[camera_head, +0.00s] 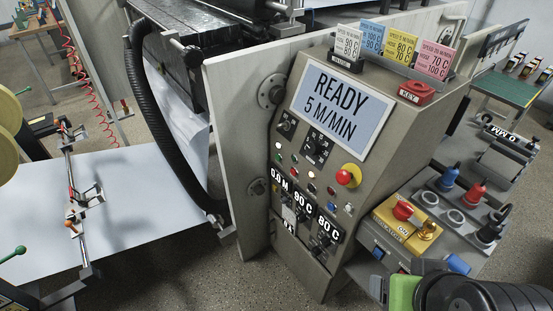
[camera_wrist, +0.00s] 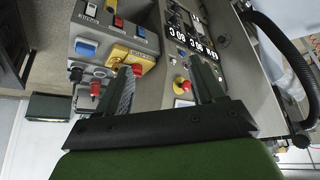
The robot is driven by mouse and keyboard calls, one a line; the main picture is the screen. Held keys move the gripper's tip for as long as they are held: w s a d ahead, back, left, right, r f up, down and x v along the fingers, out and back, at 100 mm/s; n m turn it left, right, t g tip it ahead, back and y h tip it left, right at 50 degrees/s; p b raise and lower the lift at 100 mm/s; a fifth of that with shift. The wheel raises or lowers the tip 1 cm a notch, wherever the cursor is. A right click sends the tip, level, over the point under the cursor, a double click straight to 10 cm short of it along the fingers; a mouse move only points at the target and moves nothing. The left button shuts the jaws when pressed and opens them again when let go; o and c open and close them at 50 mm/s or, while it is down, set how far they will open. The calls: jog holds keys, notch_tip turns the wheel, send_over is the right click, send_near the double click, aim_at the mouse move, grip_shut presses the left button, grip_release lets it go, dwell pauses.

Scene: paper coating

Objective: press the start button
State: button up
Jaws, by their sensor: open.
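The control panel (camera_head: 330,150) is a sloped grey face with a display (camera_head: 335,105) reading "READY 5 M/MIN". Below the display are several small coloured buttons or lamps, including a green one (camera_head: 278,158) and a red one (camera_head: 294,160). I cannot read which one is labelled start. A red mushroom button (camera_head: 348,175) on a yellow base sits at the panel's right; it also shows in the wrist view (camera_wrist: 181,85). My gripper (camera_wrist: 163,68) is open and empty, its fingers pointing toward the console, apart from the buttons as far as I can tell.
A yellow box (camera_head: 408,228) with a red knob and key sits on the lower console, with blue, red and black plugs (camera_head: 472,195) beyond. Coloured cards (camera_head: 400,42) stand above the panel. A black hose (camera_head: 150,100) and white paper sheet (camera_head: 130,190) are at the left.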

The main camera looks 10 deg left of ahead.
grip_shut()
dwell(0.3)
dwell(0.3)
dwell(1.1)
